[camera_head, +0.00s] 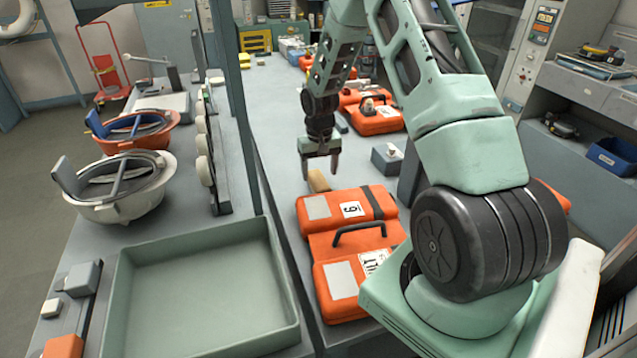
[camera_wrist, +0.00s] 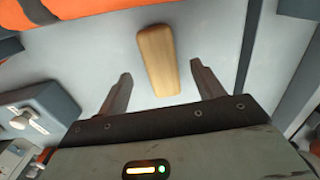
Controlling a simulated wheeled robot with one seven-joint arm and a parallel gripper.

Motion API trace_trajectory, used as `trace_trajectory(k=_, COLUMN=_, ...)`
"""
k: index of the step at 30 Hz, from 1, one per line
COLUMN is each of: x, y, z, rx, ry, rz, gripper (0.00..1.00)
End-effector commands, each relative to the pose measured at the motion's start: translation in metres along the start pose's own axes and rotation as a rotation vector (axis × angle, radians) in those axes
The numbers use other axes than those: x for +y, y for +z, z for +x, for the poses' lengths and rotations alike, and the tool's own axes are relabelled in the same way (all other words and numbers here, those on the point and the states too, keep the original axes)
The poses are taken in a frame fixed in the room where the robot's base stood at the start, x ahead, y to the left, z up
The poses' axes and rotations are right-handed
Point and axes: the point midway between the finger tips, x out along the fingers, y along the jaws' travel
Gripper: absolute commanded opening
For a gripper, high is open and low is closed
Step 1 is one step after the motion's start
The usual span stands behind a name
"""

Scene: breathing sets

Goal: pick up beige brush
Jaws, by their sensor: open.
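The beige brush (camera_head: 318,181) lies on the grey table just behind the nearest orange case, partly hidden by that case in the head view. In the wrist view the brush (camera_wrist: 159,60) shows as a plain tan block with rounded ends, lying between and beyond my two fingertips. My gripper (camera_head: 320,168) points down above the table close to the brush. Its two fingers (camera_wrist: 160,78) are spread apart with nothing between them. How high the fingertips are above the brush is hard to tell.
An orange case (camera_head: 335,207) with a label and handle lies right beside the brush. A small grey box with a white knob (camera_head: 387,157) stands to the right. More orange cases (camera_head: 375,116) lie farther back. A green-grey tray (camera_head: 205,290) is at front left.

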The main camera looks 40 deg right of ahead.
Motion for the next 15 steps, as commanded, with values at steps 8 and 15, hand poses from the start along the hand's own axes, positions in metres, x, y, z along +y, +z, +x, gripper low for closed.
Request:
trace_trajectory(k=8, x=-0.001, y=0.000, z=0.019, rx=-0.003, ry=-0.001, rz=0.001, gripper=0.67)
trace_trajectory(k=15, x=-0.001, y=-0.002, z=0.048, rx=-0.001, ry=-0.001, rz=0.000, gripper=0.67)
